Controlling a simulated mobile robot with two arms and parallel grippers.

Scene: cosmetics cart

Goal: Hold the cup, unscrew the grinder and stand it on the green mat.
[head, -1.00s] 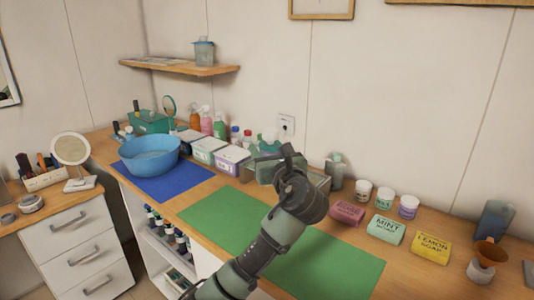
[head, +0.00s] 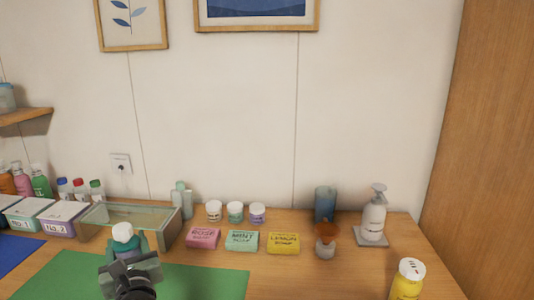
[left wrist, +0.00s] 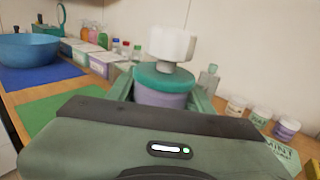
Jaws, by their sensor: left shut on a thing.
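My left gripper (head: 125,248) is shut on a lilac cup (left wrist: 160,98), with one green finger on each side of it in the left wrist view. A teal collar (left wrist: 163,78) sits on the cup, and a white knobbed top (left wrist: 165,44) stands above it. I take the teal and white part to be the grinder, joined to the cup. The white top also shows in the head view (head: 122,231), upright, near the glass-sided box. The green mat (head: 205,281) lies below and around my left gripper in the head view, with bare room on its right. My right gripper is not in view.
A glass-sided box (head: 160,225) stands behind the mat. Soap bars, such as the pink one (head: 203,238), and small jars stand to its right. A brown funnel (head: 326,231), a pump bottle (head: 374,218) and a yellow bottle (head: 407,279) are farther right. A blue mat (head: 15,250) is left.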

